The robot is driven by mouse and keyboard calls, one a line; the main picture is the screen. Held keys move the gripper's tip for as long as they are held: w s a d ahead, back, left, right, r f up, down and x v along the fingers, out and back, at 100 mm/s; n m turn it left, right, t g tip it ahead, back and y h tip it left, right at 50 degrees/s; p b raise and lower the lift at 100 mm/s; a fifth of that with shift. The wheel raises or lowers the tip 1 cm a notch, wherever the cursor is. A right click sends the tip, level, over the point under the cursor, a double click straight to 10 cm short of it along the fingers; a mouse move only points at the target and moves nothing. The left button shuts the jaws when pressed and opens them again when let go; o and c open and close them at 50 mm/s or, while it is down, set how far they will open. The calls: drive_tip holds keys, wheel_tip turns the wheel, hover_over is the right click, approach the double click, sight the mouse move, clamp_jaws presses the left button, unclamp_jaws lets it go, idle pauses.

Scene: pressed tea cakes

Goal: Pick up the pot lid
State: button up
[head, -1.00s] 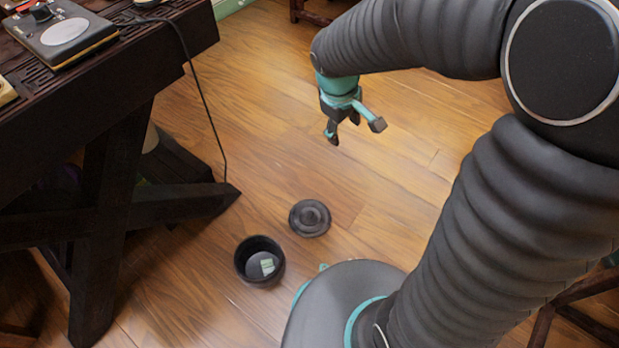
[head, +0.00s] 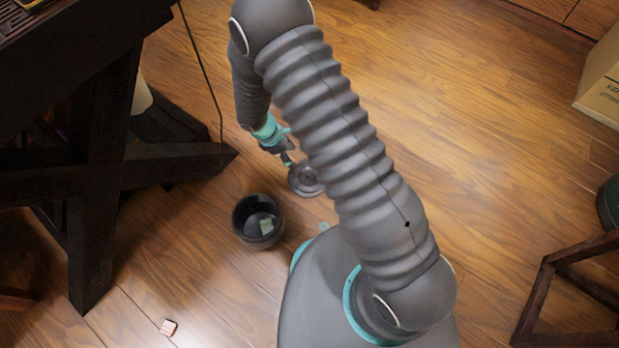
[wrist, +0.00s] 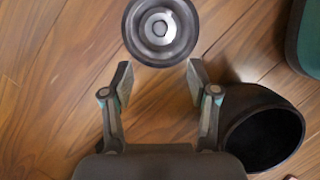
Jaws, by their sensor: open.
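The dark round pot lid (head: 306,180) lies on the wooden floor, partly hidden behind my arm in the head view. In the wrist view the lid (wrist: 160,29) is at the top centre, its pale-ringed knob facing up. My gripper (wrist: 157,72) is open and empty, with one finger on each side of the lid's lower edge in the picture and the lid just beyond the fingertips. In the head view my gripper (head: 290,162) is close to the lid, partly hidden by my arm. The black pot (head: 259,220) stands open beside the lid; it also shows in the wrist view (wrist: 262,125).
A dark wooden table (head: 100,150) with crossed legs stands at the left, a cable hanging by it. A cardboard box (head: 602,85) and a wooden stool frame (head: 560,290) are at the right. Floor beyond my arm is clear.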

sight(309, 173)
drive_tip(key=b+x, duration=0.2)
drive_tip(key=x, duration=1.2)
clamp_jaws()
